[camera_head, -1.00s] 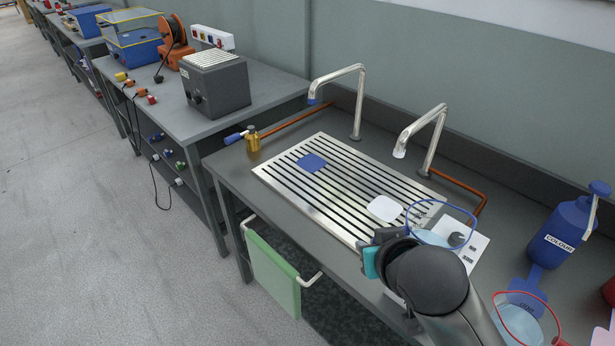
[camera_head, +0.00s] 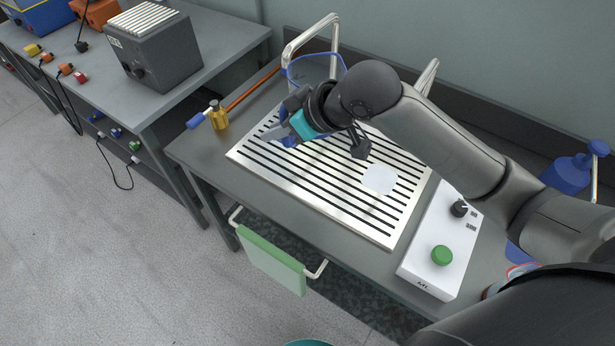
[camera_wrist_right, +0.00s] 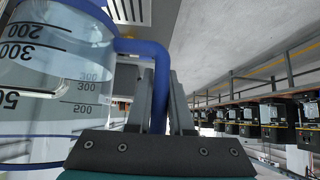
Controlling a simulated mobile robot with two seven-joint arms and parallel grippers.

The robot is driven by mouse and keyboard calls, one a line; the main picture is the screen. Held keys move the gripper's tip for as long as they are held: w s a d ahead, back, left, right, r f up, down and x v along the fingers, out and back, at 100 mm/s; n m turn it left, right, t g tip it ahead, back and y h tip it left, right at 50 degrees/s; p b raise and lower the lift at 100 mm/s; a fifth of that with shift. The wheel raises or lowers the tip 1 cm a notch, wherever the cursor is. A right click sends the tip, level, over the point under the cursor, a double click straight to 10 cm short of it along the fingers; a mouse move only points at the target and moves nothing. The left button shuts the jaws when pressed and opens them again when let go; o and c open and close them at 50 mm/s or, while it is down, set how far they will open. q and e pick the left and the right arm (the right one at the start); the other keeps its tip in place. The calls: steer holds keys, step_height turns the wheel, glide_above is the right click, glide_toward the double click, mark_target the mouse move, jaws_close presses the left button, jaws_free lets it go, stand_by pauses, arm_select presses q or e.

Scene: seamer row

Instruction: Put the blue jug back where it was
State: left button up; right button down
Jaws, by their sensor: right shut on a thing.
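The blue jug (camera_head: 316,68) is a clear measuring jug with a blue rim and blue handle. It is in the head view at the back left of the slotted drain grate (camera_head: 372,226), partly hidden behind my right gripper (camera_head: 298,103). In the right wrist view my right gripper (camera_wrist_right: 160,104) is shut on the jug's blue handle (camera_wrist_right: 157,75), and the jug's marked wall (camera_wrist_right: 60,75) fills the left side. A blue pad (camera_head: 288,141) on the grate shows just below the gripper, mostly covered. I cannot tell whether the jug touches the grate. My left gripper is out of view.
A tap (camera_head: 335,30) rises close by the jug; another (camera_head: 428,77) stands behind my right arm. A white pad (camera_head: 378,180) lies on the grate. A white control box (camera_head: 437,262), a brass valve (camera_head: 218,116) and a blue bottle (camera_head: 567,173) stand around it.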

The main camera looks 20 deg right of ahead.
step_height(320, 180, down, 20)
steer(key=b, duration=0.5)
steer(key=shift+w+r, duration=0.1)
steer(key=shift+r, duration=0.15)
steer(key=shift+f, duration=0.2)
steer(key=c, duration=0.8)
jaws_free()
steer(key=shift+r, duration=0.1)
steer(key=shift+s+r, duration=0.2)
steer(key=p+v, duration=0.3)
steer(key=v, duration=0.8)
steer(key=shift+s+d+r, duration=0.15)
steer(key=shift+s+d, duration=0.05)
